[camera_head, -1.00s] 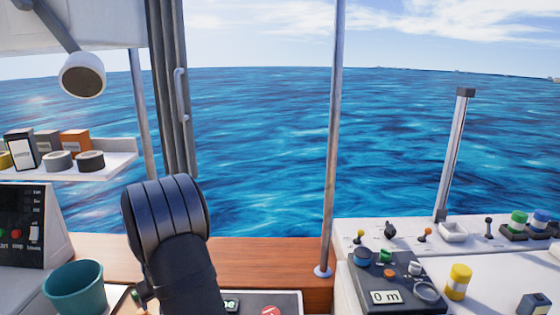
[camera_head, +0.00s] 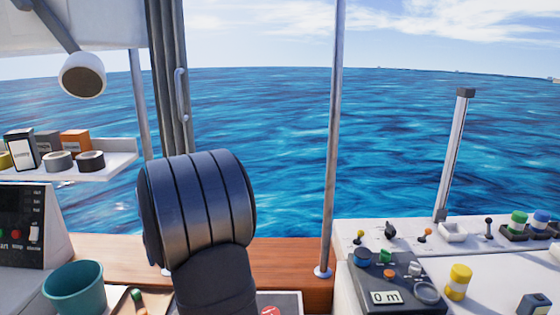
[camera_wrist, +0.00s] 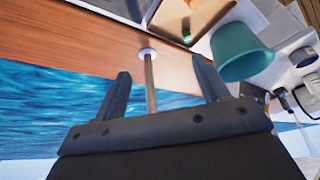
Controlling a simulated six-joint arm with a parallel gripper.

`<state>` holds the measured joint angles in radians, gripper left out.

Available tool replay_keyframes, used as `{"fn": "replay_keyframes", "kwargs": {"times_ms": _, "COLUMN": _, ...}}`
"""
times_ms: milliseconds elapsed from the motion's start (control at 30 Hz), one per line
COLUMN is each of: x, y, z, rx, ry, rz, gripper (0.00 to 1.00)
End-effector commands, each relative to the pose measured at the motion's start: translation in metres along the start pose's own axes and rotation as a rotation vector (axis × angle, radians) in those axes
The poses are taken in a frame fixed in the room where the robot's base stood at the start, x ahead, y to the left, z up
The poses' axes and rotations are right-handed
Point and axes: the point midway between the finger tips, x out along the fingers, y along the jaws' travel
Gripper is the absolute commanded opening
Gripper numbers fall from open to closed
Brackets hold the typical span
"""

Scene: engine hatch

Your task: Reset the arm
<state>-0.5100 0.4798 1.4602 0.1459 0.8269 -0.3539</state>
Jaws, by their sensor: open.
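My arm fills the lower middle of the head view, and its dark ribbed joint stands in front of the wooden ledge. My gripper (camera_wrist: 161,82) shows in the wrist view with its two dark fingers spread wide apart. Nothing is between the fingertips; the wooden ledge (camera_wrist: 75,38) and a thin post (camera_wrist: 150,82) with a round white foot show behind the gap. The gripper itself does not show in the head view.
A teal bucket (camera_head: 75,288) stands at the lower left, beside a tray (camera_head: 155,299). A control panel (camera_head: 25,225) is at the left edge. A post (camera_head: 332,150) rises right of my arm. A white console (camera_head: 480,265) with levers and a depth-display box (camera_head: 385,298) is at the right.

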Motion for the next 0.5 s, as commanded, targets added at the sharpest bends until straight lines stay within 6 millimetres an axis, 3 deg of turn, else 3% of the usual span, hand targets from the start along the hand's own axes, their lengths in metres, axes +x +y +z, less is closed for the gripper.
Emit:
{"fn": "replay_keyframes", "kwargs": {"times_ms": 233, "x": -0.045, "y": 0.005, "z": -0.019, "rx": 0.006, "ry": 0.002, "rz": 0.004, "gripper": 0.67}}
{"fn": "replay_keyframes", "kwargs": {"times_ms": 500, "x": -0.045, "y": 0.062, "z": -0.015, "rx": 0.08, "ry": -0.002, "rz": 0.033, "gripper": 0.67}}
